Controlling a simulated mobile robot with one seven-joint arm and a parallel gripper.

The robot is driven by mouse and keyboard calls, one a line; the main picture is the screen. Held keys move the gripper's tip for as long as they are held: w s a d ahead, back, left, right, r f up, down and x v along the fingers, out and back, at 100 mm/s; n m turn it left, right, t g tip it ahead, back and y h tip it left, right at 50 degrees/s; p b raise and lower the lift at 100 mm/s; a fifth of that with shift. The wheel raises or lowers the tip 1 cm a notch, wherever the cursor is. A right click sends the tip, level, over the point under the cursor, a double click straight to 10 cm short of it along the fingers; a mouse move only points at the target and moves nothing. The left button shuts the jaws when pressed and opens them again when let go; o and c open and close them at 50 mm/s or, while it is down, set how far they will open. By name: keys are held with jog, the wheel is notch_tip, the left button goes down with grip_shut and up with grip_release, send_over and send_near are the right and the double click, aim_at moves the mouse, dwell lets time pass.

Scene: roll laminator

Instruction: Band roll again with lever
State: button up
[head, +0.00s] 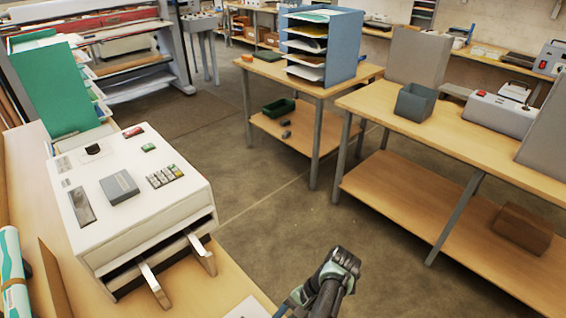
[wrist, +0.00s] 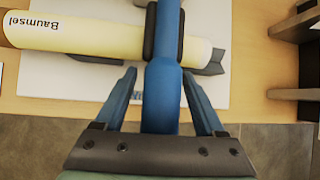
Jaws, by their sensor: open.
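In the wrist view, a blue lever (wrist: 162,95) runs from the top edge down between the two fingers of my gripper (wrist: 160,74). My gripper is open, with a gap between each finger and the lever. A cream roll (wrist: 90,38) marked "Baumsel" lies crosswise beyond the fingertips. The lever crosses over the roll's right part, where a dark curved piece (wrist: 149,32) shows beside the lever. I cannot tell whether a band is around the roll. The lever's near end is hidden behind my gripper's body. The head view does not show my gripper's fingers.
In the head view, a white keypad machine (head: 130,205) stands on the left table. Open floor (head: 290,215) separates the tables.

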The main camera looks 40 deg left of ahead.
jog(key=b+v, duration=0.2)
jog(key=v, duration=1.1)
